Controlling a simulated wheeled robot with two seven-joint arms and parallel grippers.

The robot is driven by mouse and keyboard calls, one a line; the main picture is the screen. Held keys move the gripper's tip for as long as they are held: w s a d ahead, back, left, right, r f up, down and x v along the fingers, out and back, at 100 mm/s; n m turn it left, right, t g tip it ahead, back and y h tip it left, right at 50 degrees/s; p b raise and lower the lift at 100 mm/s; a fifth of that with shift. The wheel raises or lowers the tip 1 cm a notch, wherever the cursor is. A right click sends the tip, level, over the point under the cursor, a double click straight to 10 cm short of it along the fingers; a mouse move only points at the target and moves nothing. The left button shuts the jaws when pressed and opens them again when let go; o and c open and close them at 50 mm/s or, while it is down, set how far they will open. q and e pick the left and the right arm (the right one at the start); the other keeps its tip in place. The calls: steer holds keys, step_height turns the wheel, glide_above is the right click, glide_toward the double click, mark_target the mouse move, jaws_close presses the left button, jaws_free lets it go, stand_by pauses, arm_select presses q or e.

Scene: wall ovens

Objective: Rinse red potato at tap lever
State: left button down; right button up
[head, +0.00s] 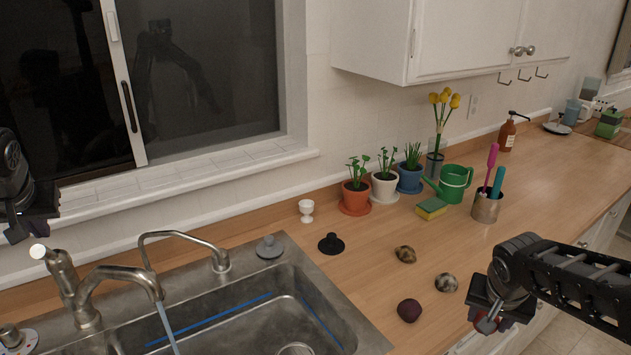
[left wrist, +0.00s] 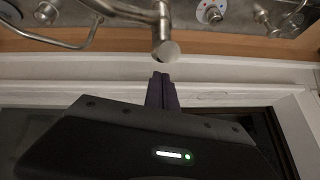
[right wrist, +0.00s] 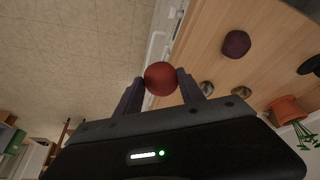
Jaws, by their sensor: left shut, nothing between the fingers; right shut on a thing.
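The red potato (right wrist: 161,79) is between the fingers of my right gripper (right wrist: 161,88) in the right wrist view. In the head view only a bit of red (head: 487,325) shows at my right gripper (head: 489,318), near the counter's front edge. The tap lever (head: 38,251) has a pale round end and stands on the faucet (head: 118,274) behind the sink. A stream of water (head: 167,326) falls from the spout. My left gripper (head: 30,226) is shut and empty, close to the lever. In the left wrist view its closed fingertips (left wrist: 162,82) are apart from the lever end (left wrist: 168,51).
The metal sink (head: 365,331) is at the lower left. A dark potato (head: 409,310) and two mottled ones (head: 405,254) (head: 446,282) lie on the counter between the sink and my right gripper. A black stopper (head: 331,243) and potted plants (head: 356,196) stand farther back.

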arm_select(q)
steer(key=shift+s+f, duration=0.2)
steer(key=shift+s, duration=0.15)
steer(key=shift+f, duration=0.25)
steer(key=shift+d, duration=0.1)
